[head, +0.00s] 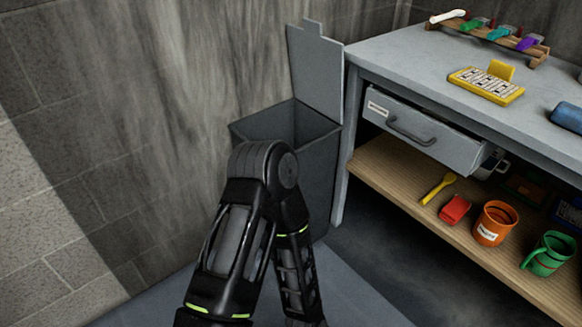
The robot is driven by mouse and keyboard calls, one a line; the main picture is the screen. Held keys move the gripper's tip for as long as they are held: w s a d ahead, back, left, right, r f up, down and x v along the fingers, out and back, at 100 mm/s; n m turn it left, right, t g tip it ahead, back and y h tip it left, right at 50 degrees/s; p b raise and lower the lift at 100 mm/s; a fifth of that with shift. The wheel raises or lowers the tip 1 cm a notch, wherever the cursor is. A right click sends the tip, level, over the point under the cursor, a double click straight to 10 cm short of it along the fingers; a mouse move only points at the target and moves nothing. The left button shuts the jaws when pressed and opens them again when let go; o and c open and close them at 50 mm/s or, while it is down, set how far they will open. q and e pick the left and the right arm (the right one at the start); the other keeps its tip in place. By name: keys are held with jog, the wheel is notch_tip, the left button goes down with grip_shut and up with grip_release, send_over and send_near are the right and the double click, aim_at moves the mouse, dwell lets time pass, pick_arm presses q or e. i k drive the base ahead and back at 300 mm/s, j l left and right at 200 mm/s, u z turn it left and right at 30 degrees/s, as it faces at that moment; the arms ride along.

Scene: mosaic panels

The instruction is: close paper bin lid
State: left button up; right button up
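The paper bin is a dark grey box (318,160) standing against the wall, left of the workbench. Its lid (316,75) is a flat grey panel with a tab on its top edge. The lid stands upright at the bin's right rear, so the bin is open. One of my black arms rises from the bottom of the view. Its bent joint covers part of the bin's front. I cannot tell whether it touches the bin. Neither gripper shows in the head view. The inside bottom of the bin is hidden.
A grey workbench (440,75) stands right of the bin, with its drawer (420,130) pulled slightly out. A wooden lower shelf (400,190) holds an orange pot (490,232), a green mug (548,256) and a red item (455,210). Walls bound the left and back.

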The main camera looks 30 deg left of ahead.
aim_at(316, 61)
jog(key=i+j+z, duration=0.1)
jog(key=i+j, duration=0.25)
jog(key=j, duration=0.25)
jog(key=i+j+z, duration=0.15)
jog(key=j, duration=0.2)
jog(key=i+j, duration=0.2)
jog(key=i+j+z, duration=0.15)
jog(key=j, duration=0.3)
